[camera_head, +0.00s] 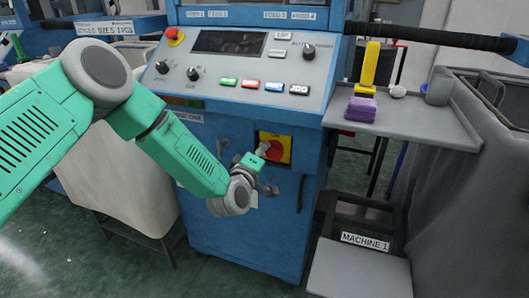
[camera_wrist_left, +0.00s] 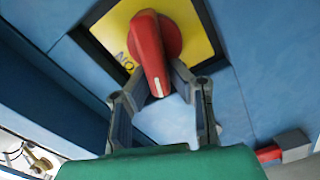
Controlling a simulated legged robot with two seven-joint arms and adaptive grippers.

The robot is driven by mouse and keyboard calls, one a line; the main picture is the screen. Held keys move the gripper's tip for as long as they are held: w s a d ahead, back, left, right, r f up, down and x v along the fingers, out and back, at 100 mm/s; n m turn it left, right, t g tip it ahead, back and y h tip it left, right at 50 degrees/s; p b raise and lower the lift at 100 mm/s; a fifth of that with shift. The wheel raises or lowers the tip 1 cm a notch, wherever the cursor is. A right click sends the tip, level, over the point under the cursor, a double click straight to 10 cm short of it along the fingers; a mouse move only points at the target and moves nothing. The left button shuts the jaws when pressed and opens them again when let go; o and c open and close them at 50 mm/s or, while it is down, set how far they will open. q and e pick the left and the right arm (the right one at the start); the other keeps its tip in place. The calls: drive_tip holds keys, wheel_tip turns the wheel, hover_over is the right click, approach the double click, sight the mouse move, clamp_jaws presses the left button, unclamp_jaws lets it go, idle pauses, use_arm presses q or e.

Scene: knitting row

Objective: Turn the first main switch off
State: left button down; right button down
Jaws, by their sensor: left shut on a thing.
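The main switch is a red rotary knob on a yellow plate, on the front of the blue machine (camera_head: 225,225). The red knob (camera_head: 274,151) shows at the end of my left arm in the head view. In the left wrist view the red knob (camera_wrist_left: 150,50) points down and slightly right on its yellow plate (camera_wrist_left: 192,22), with part of the lettering "NO" readable. My left gripper (camera_wrist_left: 165,75) has its fingers around the knob's handle and is shut on it. The gripper (camera_head: 259,160) partly hides the knob in the head view. My right gripper is not in view.
Above the switch is a grey control panel (camera_head: 215,75) with buttons and a red emergency stop (camera_head: 175,35). A grey shelf (camera_head: 430,125) to the right holds yellow and purple things. A "MACHINE 1" label (camera_head: 365,241) is lower right.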

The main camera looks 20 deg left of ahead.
use_arm(q)
drive_tip(key=shift+a+f+n+b, duration=0.1)
drive_tip(key=shift+f+n+b, duration=0.3)
drive_tip(key=shift+n, duration=0.65)
drive_tip(key=shift+a+f+n+b, duration=0.1)
drive_tip(key=shift+f+n+b, duration=0.3)
drive_tip(key=shift+n, duration=0.65)
drive_tip(key=shift+r, duration=0.1)
drive_tip(key=c, duration=1.5)
unclamp_jaws()
drive_tip(key=shift+s+r, duration=0.1)
drive_tip(key=s, duration=1.1)
drive_tip(key=shift+s+a, duration=0.25)
drive_tip(key=shift+s, duration=0.15)
